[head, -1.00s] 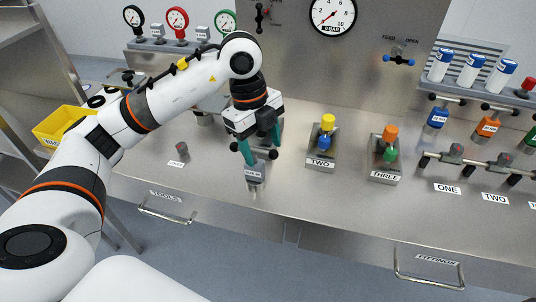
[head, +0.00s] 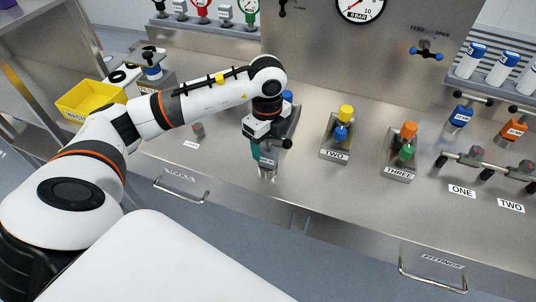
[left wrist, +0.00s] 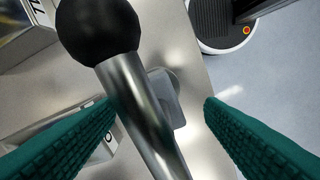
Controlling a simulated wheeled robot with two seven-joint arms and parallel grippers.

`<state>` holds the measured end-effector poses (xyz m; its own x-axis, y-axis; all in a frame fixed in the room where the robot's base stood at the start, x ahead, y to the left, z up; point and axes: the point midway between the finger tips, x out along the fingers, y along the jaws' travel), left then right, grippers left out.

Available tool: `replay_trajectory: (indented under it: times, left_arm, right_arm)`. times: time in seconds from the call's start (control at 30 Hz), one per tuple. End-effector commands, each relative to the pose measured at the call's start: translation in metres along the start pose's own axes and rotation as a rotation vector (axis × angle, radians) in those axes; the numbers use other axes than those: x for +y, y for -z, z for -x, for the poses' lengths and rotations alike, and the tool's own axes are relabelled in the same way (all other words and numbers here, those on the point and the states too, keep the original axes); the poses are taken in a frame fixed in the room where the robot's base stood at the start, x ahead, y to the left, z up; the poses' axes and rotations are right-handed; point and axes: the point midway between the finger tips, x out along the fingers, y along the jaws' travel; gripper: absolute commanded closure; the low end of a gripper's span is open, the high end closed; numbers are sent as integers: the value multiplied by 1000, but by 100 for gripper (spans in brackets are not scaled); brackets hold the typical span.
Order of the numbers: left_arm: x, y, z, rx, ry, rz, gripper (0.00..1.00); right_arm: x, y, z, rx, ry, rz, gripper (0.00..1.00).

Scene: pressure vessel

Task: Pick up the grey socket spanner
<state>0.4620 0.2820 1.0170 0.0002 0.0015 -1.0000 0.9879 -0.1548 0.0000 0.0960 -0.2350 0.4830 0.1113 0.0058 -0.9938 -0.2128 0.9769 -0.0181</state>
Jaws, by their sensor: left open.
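A shiny grey bar with a black ball end, which looks like the grey socket spanner (left wrist: 140,105), crosses the left wrist view from upper left to bottom. In the head view only its black ball (head: 287,143) shows clearly, beside my left gripper (head: 264,160). My left gripper is open. In the left wrist view its teal fingers (left wrist: 158,108) lie on either side of the bar, with a gap to the right finger. I cannot tell whether the left finger touches it. A grey block (left wrist: 167,97) shows behind the bar. My right gripper is not in view.
Stands marked TWO (head: 334,150) and THREE (head: 399,165) hold capped fittings to the right. A small grey piece (head: 198,131) and a yellow bin (head: 91,98) are at the left. Drawer handles (head: 181,193) project from the front. The counter between the stands is clear.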

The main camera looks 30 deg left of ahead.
Motion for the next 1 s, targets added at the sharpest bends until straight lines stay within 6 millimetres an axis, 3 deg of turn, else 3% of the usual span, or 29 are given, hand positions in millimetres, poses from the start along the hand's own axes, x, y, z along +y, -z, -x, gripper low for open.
replay_trajectory:
  times: [0.17,0.4,0.8,1.0]
  left_arm:
    - [0,0,-17,-1,1,-1,37]
    - [0,0,-19,-1,-1,-1,37]
    - [0,0,-19,-1,-1,-1,100]
    - [0,0,-18,-1,-3,-1,100]
  right_arm:
    - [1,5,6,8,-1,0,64]
    - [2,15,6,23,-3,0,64]
    - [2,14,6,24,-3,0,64]
    - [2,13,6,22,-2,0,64]
